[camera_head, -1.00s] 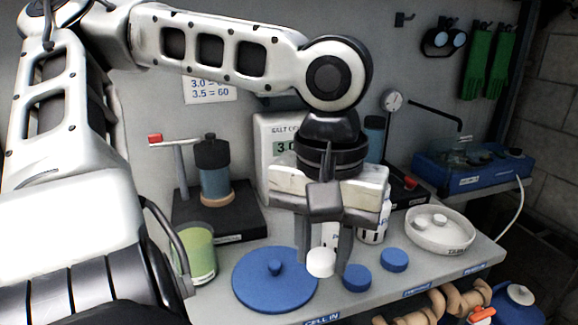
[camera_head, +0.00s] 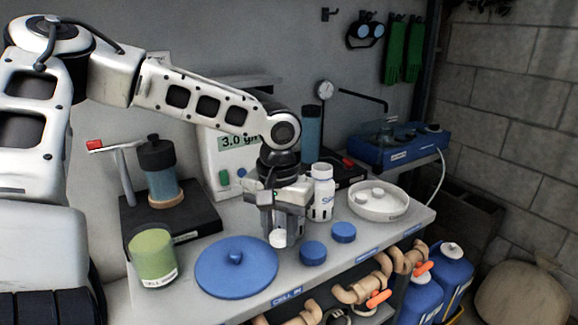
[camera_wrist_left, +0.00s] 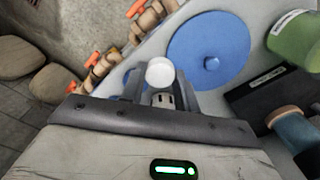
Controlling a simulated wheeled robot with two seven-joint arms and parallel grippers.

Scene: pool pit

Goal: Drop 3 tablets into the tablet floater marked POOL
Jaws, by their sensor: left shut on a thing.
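My left gripper (camera_head: 279,232) is shut on a white tablet (camera_head: 278,238) above the bench, left of the small blue caps. The tablet also shows between the fingertips in the left wrist view (camera_wrist_left: 160,72). A white dish (camera_head: 392,212) at the right of the bench holds two white tablets (camera_head: 369,195). A green cup (camera_head: 153,258) with a pale label stands at the bench's left front. A large blue disc (camera_head: 237,268) with a knob lies right of it. I cannot read POOL on anything, so I cannot tell which thing is that floater. My right gripper is out of view.
Two blue caps (camera_head: 313,253) (camera_head: 343,232) lie at the front edge. A black stand (camera_head: 170,220) and a white meter (camera_head: 225,165) are behind. Pipes (camera_head: 360,288) and blue jugs (camera_head: 445,272) are below the bench.

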